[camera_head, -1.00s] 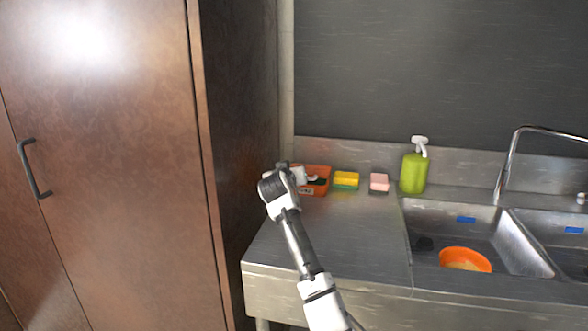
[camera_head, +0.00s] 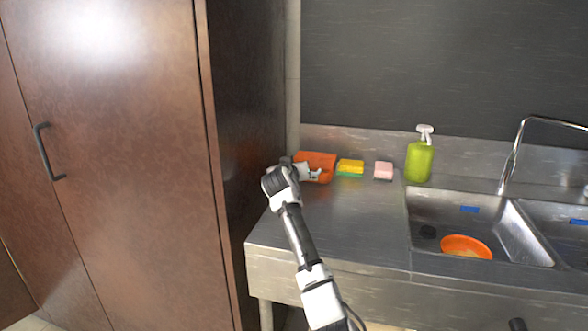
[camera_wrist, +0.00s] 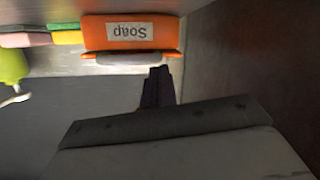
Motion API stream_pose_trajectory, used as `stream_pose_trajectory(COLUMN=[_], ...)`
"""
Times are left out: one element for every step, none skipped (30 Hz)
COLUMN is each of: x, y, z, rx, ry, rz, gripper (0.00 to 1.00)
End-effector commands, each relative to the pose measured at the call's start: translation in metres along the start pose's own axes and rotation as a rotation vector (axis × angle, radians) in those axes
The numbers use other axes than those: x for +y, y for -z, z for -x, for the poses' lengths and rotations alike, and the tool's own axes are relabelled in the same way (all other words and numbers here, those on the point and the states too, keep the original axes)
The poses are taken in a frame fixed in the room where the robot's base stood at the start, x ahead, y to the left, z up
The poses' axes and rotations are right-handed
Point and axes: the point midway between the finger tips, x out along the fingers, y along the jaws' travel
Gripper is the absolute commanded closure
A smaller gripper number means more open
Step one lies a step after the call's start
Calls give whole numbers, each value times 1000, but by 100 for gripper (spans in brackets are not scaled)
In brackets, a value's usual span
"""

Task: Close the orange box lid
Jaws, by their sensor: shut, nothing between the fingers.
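The orange box (camera_head: 318,160) stands at the back left of the steel counter, partly hidden by my arm. A grey strip with orange ends runs along the lower picture edge of that face. I cannot tell the lid's exact angle. My gripper (camera_wrist: 160,72) is shut and empty, its tips close to the strip's right end; contact cannot be told. In the head view my gripper (camera_head: 310,173) is at the front of the box.
A yellow-green sponge (camera_head: 350,167) and a pink sponge (camera_head: 383,170) lie right of the box, then a green soap bottle (camera_head: 419,158). A sink (camera_head: 480,220) holds an orange bowl (camera_head: 466,246). A tall brown cabinet (camera_head: 120,150) closes off the left. The front counter is clear.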

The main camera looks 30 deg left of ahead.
Motion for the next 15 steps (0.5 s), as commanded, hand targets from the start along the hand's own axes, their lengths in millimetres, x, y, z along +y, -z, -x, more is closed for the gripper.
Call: stream_pose_trajectory(x=[0, 0, 0, 0, 0, -1, -1, -1, -1, -1, -1, -2, -2, -1, -1], y=[0, 0, 0, 0, 0, -1, -1, -1, -2, -1, -2, -2, -2, -2, -2], z=[0, 1, 2, 4, 5, 9, 12, 15, 20, 25, 30, 37, 42, 48, 55], rx=[0, 1, 1, 1, 1, 1, 1, 2, 1, 3, 2, 3, 2, 3, 3], ry=[0, 0, 0, 0, 0, 1, 1, 1, 1, 1, 1, 2, 2, 2, 2], rz=[0, 0, 0, 0, 0, -1, -1, -1, -2, -1, -1, -1, -1, -1, -2], gripper=[100, 100, 100, 100, 100, 100, 100, 100, 100, 100, 100, 100, 100, 100, 100])
